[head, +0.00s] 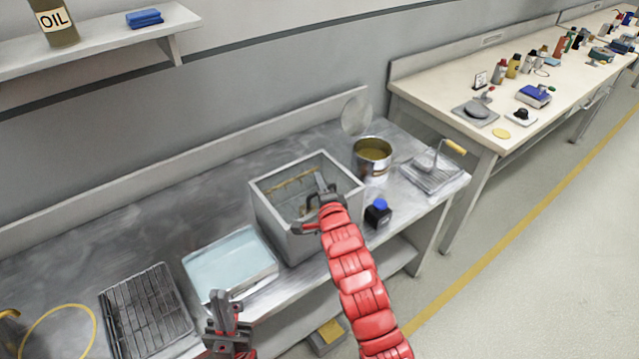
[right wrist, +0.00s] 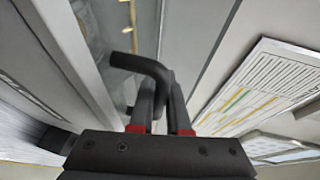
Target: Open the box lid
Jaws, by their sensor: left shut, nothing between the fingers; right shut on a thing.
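The grey box (head: 279,216) stands on the metal bench in the middle of the head view. I see down into its top, where a brownish strip runs along the far inner wall. I cannot tell whether a clear lid lies across the top. My right gripper (head: 321,184) is over the box's right part, shut on a dark bent handle. In the right wrist view the handle (right wrist: 138,64) sits between the fingers (right wrist: 163,98). What the handle is fixed to is not clear. My left gripper (head: 225,302) is shut and empty in front of the pale blue tray.
The pale blue tray (head: 229,264) is left of the box, and a wire rack (head: 146,311) further left. A metal can (head: 372,158) and a dark bottle with a blue cap (head: 378,213) stand close on the box's right. A shelf (head: 100,43) hangs above at the left.

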